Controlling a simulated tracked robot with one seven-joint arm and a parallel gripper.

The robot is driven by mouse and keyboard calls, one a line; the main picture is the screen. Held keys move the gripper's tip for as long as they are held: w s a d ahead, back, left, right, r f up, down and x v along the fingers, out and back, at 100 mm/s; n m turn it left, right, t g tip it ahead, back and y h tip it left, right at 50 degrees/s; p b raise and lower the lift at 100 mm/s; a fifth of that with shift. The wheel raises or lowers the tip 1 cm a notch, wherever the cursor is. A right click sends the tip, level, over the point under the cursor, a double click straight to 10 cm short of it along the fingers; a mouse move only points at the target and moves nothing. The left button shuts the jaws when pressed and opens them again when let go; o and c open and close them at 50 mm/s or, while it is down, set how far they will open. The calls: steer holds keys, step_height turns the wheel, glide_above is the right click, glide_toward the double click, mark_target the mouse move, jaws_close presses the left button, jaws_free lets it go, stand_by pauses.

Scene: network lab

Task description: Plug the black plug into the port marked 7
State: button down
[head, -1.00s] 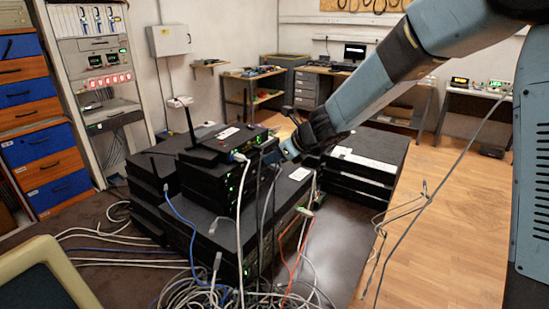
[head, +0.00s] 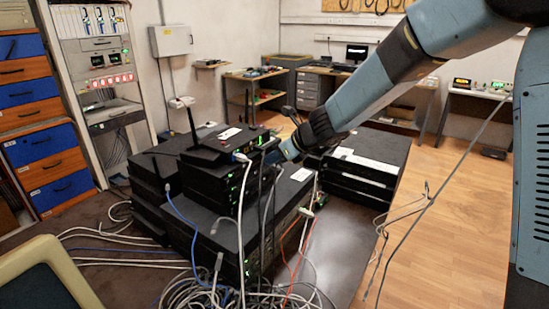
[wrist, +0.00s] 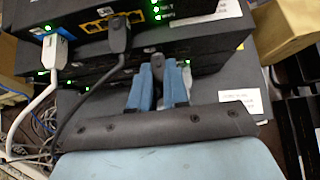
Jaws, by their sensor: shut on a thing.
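My gripper (wrist: 158,92) has two blue fingers closed on a small black plug (wrist: 157,66) in the wrist view. The plug points at the front of a black network device in the stack; whether its tip is inside a port I cannot tell. In the head view my gripper (head: 284,152) is at the right side of the stack of devices (head: 205,185), and the plug is too small to make out. No port number, including 7, is readable.
Another black plug (wrist: 118,36) with a black cable sits in the upper device, beside yellow-framed ports (wrist: 95,27). A white plug (wrist: 55,50) sits to its left. Tangled cables (head: 205,290) hang and lie before the stack. More black boxes (head: 365,165) stand to the right.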

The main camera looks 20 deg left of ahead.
steer(key=shift+a, duration=0.15)
steer(key=c, duration=1)
jaws_free()
steer(key=shift+c, duration=0.2)
steer(key=s+d+r+n+h, duration=0.1)
steer(key=s+d+r+n, duration=0.3)
steer(key=d, duration=0.5)
steer(key=s+d+r+n+t+h, duration=0.1)
steer(key=s+d+r+n+h, duration=0.25)
steer(key=d, duration=0.55)
steer(key=s+d+r+n+y, duration=0.1)
steer(key=s+d+r+n, duration=0.4)
steer(key=d, duration=0.5)
steer(key=s+d+n+t+h, duration=0.1)
steer(key=s+d+n+h, duration=0.2)
steer(key=s+d, duration=0.3)
steer(key=s+d+n+h, duration=0.3)
steer(key=s+d+n, duration=0.2)
steer(key=d, duration=0.7)
steer(key=shift+s+n+t, duration=0.35)
steer(key=shift+s+t, duration=0.05)
steer(key=shift+s, duration=0.2)
